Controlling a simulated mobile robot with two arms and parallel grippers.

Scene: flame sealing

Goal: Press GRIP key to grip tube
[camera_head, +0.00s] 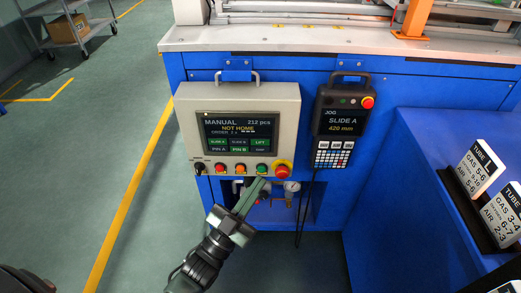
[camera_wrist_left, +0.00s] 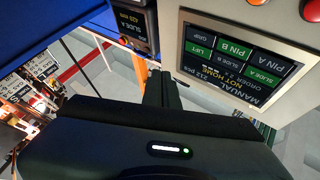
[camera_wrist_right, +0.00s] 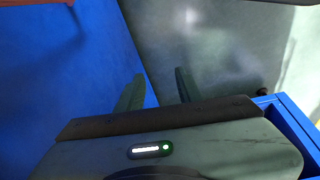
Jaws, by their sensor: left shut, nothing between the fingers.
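The grey operator panel (camera_head: 290,108) has a dark screen (camera_head: 238,132) reading MANUAL, 212 pcs and NOT HOME, with small keys below. The GRIP key (camera_head: 259,149) is dark, at the lower right of the key grid; the LIFT key (camera_head: 260,142) above it is green. In the left wrist view the panel screen (camera_wrist_left: 238,65) appears upside down. My left gripper (camera_head: 262,182) is shut and empty, its fingertips below the screen near the panel's bottom edge. My right gripper (camera_wrist_right: 158,85) is open and empty, seen only in its wrist view. I cannot make out a tube.
A row of buttons lines the panel's bottom, with a red emergency stop (camera_head: 282,171) close to my left fingertips. A jog pendant (camera_head: 341,118) hangs at the right. Label cards (camera_head: 480,168) stand at the far right. A cart (camera_head: 72,35) is at the back left.

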